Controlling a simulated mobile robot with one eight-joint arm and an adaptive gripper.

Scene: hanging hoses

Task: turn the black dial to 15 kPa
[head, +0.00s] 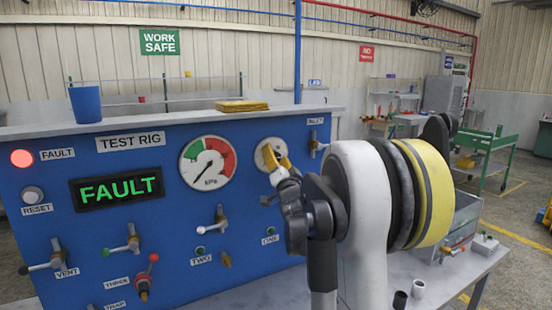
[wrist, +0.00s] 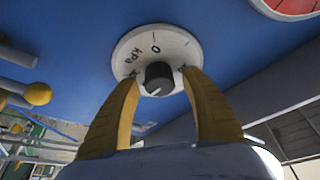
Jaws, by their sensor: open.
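The black dial (wrist: 158,76) is a short round knob on a white scale plate (wrist: 140,50) in the wrist view. The plate reads "0" and "kPa"; other marks are partly hidden by a fingertip. A light pointer line shows on the knob's lower face, but I cannot tell its reading. My gripper (wrist: 161,80) is open, with one yellow finger on each side of the knob; I cannot tell whether they touch it.
The blue test rig panel (head: 120,210) shows a green FAULT display (head: 117,188) and a lit red lamp (head: 22,158). Several valve handles stick out, including the INLET valve (head: 314,144) close right of the dial. In the wrist view a yellow knob (wrist: 38,93) stands at left.

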